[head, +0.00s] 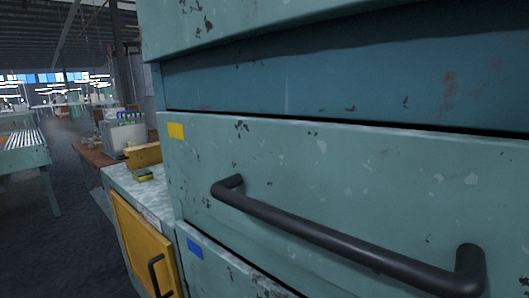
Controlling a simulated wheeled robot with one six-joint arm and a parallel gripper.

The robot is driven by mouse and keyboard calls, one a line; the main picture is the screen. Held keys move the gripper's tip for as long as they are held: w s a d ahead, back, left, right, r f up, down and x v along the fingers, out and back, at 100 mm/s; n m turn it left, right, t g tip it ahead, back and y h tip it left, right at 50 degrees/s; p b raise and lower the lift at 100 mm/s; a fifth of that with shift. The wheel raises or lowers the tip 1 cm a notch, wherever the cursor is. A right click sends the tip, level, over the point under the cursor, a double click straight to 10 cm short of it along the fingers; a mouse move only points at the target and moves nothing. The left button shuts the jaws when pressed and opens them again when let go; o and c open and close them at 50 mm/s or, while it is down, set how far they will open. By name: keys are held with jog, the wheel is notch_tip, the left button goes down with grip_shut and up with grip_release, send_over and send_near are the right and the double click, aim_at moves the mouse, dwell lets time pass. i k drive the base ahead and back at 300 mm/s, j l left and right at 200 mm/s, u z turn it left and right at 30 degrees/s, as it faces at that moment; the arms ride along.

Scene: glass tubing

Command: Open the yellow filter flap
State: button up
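A yellow flap (142,240) is on the front of a lower pale teal cabinet at the lower left of the head view. It looks shut in its frame. A black handle (158,276) stands on its right side, and the flap's lower part is cut off by the picture edge. My gripper is not in view.
A large worn teal drawer (300,170) with a long black bar handle (330,240) and a yellow tag (176,130) fills the right. Below it is a drawer with a blue tag (195,248). A yellow block (144,155) lies on the counter. Dark floor (75,240) is free at left.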

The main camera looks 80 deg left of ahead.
aim_at(138, 157)
jog(key=u, duration=3.35)
